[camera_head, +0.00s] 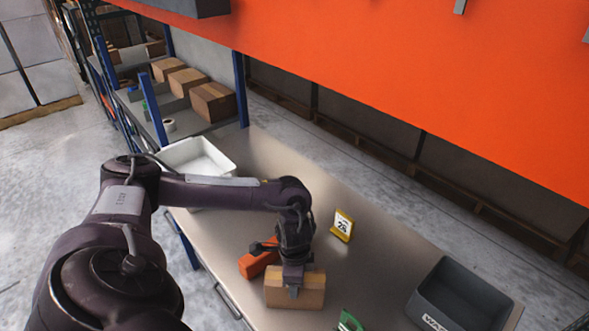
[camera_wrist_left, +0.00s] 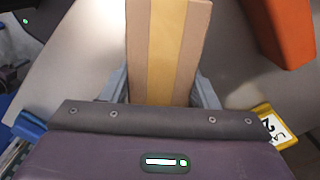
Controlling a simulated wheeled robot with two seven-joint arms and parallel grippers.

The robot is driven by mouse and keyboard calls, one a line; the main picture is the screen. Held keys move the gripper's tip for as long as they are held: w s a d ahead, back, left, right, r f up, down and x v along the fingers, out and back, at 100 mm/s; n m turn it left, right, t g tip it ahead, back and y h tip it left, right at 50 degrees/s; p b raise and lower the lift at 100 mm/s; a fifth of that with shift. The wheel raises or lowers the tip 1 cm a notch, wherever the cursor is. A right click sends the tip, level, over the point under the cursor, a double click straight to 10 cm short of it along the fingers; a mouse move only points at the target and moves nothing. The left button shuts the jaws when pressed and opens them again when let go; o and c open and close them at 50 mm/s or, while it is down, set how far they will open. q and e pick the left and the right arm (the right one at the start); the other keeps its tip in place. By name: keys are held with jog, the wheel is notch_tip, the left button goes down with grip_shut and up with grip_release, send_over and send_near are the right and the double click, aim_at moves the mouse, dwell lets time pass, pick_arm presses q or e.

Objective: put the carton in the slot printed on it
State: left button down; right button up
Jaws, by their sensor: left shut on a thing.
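The brown cardboard carton (camera_head: 312,292) is at the near edge of the steel table. It also shows in the left wrist view (camera_wrist_left: 165,55), with a yellowish tape band down its middle. My left gripper (camera_head: 294,284) comes down onto it from above, shut on it. In the left wrist view the two fingers of the gripper (camera_wrist_left: 162,92) lie along opposite sides of the carton. I cannot tell if the carton rests on the table or hangs just above it. No print on it can be read. No slot is clearly seen. My right gripper is not in view.
A yellow-framed sign (camera_head: 342,226) stands right of my gripper. An orange object (camera_head: 256,263) lies just left of the carton, a green one (camera_head: 349,321) to its right. A grey bin (camera_head: 425,308) is at right, a white tray (camera_head: 222,160) at the far left. Clear tabletop lies beyond the sign.

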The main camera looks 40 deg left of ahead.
pick_arm(q)
jog(key=c, duration=0.5)
grip_release()
jog(key=shift+f, duration=0.1)
